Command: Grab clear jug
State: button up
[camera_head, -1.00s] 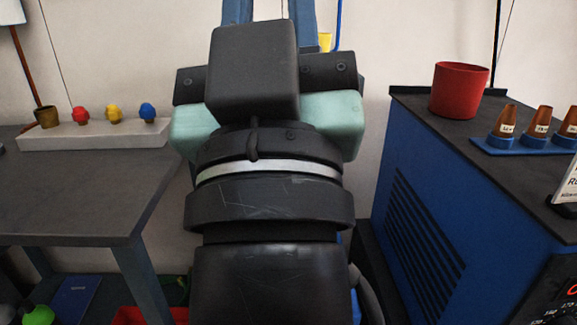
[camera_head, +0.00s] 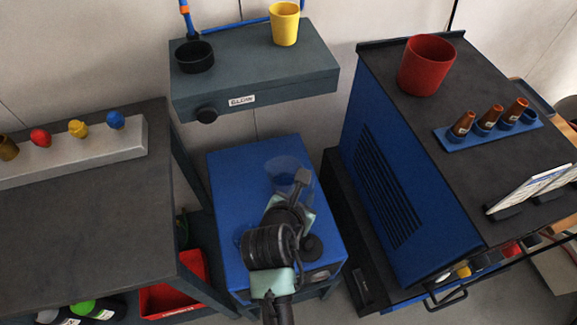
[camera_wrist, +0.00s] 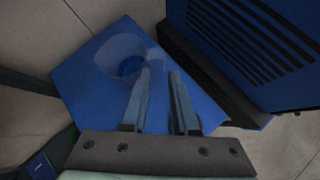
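The clear jug (camera_head: 284,168) is see-through and stands on the blue cabinet top, in the middle of the head view. In the wrist view the jug (camera_wrist: 122,58) shows as a faint round shape, up and left of the fingertips. My gripper (camera_head: 303,178) is at the jug's right side in the head view and covers part of it. In the wrist view my gripper (camera_wrist: 161,74) has its two fingers apart, with a narrow gap. Nothing is clearly held; I cannot tell whether the fingers touch the jug or its handle.
The blue cabinet (camera_head: 232,165) stands between a dark table (camera_head: 75,225) and a tall blue machine (camera_head: 395,185). A grey shelf (camera_head: 245,65) behind holds a yellow cup (camera_head: 285,25) and a black bowl (camera_head: 194,56). A red pot (camera_head: 426,65) stands on the machine.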

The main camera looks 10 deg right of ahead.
aim_at(312, 189)
jog(key=shift+n+g, duration=0.4)
jog(key=shift+n, duration=0.1)
jog(key=x, duration=0.2)
jog(key=b+x, duration=0.1)
jog(key=x, duration=0.1)
jog(key=s+f+x, duration=0.1)
jog(key=x, duration=0.1)
jog(key=shift+f, duration=0.25)
jog(key=shift+b+x, duration=1.25)
jog(key=shift+x, duration=2)
jog(key=shift+w+r, duration=0.1)
jog(key=shift+w, duration=0.05)
grip_shut()
jog(key=shift+r, duration=0.1)
